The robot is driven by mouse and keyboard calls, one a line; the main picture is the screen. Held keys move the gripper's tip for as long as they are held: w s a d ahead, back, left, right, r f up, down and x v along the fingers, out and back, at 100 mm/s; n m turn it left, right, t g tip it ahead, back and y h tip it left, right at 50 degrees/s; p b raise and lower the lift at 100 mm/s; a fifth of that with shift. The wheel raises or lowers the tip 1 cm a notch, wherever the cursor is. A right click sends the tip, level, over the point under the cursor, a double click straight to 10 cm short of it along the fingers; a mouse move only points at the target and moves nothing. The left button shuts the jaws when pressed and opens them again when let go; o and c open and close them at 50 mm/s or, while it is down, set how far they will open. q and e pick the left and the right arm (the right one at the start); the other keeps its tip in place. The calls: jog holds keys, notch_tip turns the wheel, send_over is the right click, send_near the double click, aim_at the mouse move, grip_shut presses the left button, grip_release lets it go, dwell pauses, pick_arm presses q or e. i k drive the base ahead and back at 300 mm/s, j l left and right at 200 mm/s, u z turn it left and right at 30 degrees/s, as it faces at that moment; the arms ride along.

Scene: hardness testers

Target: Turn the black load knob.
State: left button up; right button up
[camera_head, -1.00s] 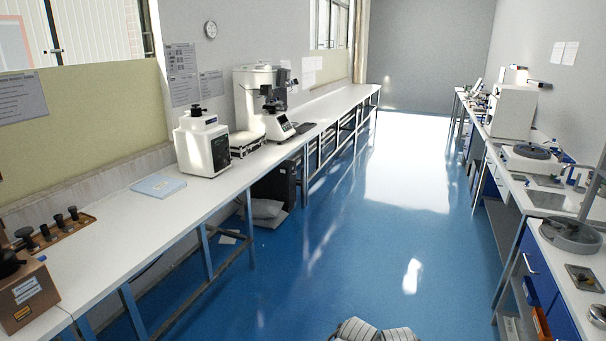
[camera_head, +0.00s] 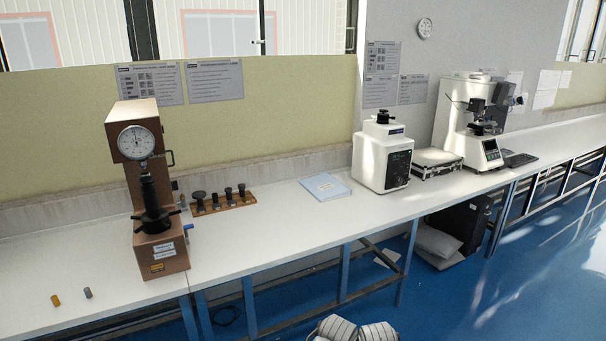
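A brown hardness tester (camera_head: 158,262) with a round dial gauge (camera_head: 136,142) stands upright on the left bench. A black spindle with a black spoked handwheel (camera_head: 154,222) is at its front. Small dark and blue parts show at its right side, too small to identify. A white tester (camera_head: 369,165) farther right has a black knob (camera_head: 383,117) on top and a dark front panel. I cannot tell which black part is the load knob. Neither of my grippers is in view.
The white bench (camera_head: 260,240) runs along the wall. It holds a rack of black parts (camera_head: 224,203), a blue booklet (camera_head: 325,187), two small cylinders (camera_head: 87,293), a case (camera_head: 437,163) and a microscope-like tester (camera_head: 488,150). Blue floor (camera_head: 440,300) is open at lower right.

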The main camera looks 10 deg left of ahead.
aim_at(174, 184)
jog(key=i+l+u, duration=0.2)
jog(key=u, duration=0.2)
jog(key=i+l+u, duration=0.2)
jog(key=u, duration=0.15)
jog(key=i+l+u, duration=0.15)
jog(key=l+u, duration=0.25)
jog(key=i+l+u, duration=0.1)
jog(key=l+u, duration=0.3)
jog(key=i+l+u, duration=0.1)
jog(key=l+u, duration=0.15)
jog(key=l, duration=0.2)
jog(key=i+z, duration=0.1)
jog(key=z, duration=0.55)
jog(key=i+j+z, duration=0.25)
jog(key=j+z, duration=0.25)
jog(key=i+j+z, duration=0.25)
jog(key=j, duration=0.15)
jog(key=i+j, duration=0.1)
jog(key=j, duration=0.3)
jog(key=i+j+z, duration=0.1)
jog(key=j, duration=0.35)
jog(key=i+j, duration=0.1)
jog(key=j, duration=0.35)
